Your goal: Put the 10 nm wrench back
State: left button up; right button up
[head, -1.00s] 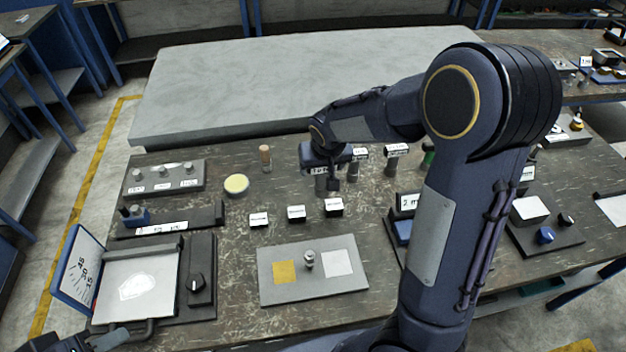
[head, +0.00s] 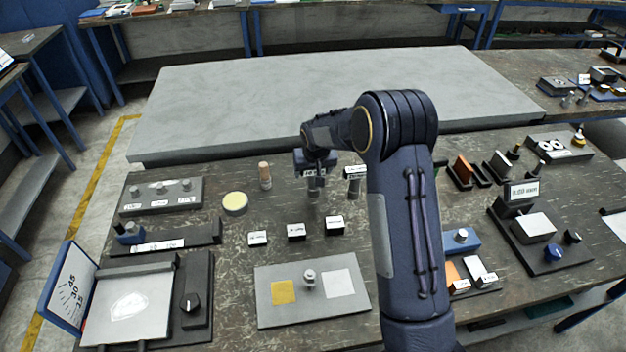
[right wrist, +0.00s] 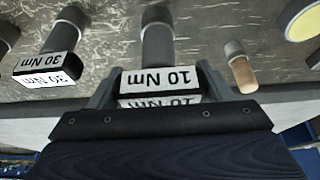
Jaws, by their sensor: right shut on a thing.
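The 10 Nm wrench (right wrist: 157,45) is a dark grey cylinder topped by a block with a white "10 Nm" label. In the right wrist view, the fingers of my right gripper (right wrist: 160,88) are on either side of the label block, shut on it. In the head view, the right gripper (head: 313,172) is at the wrench's top, and the lower body (head: 313,196) shows beneath. The wrench looks upright; I cannot tell whether its foot touches the table. My left gripper is not in view.
The similar 30 Nm wrench (right wrist: 50,65) stands beside it. A wooden-topped peg (head: 265,176) and a yellow disc (head: 235,203) are to the left in the head view. Small white-labelled blocks (head: 296,231) and a grey plate (head: 312,312) lie in front.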

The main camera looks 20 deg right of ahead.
aim_at(313, 178)
jog(key=shift+w+d+f+b, duration=0.15)
jog(key=shift+f+b, duration=0.25)
jog(key=shift+f, duration=0.5)
jog(key=shift+w+a+f+b, duration=0.1)
jog(key=shift+f+b, duration=0.3)
jog(key=shift+f, duration=0.45)
jog(key=shift+f, duration=0.15)
jog(key=o, duration=1.3)
jog(key=shift+c, duration=0.2)
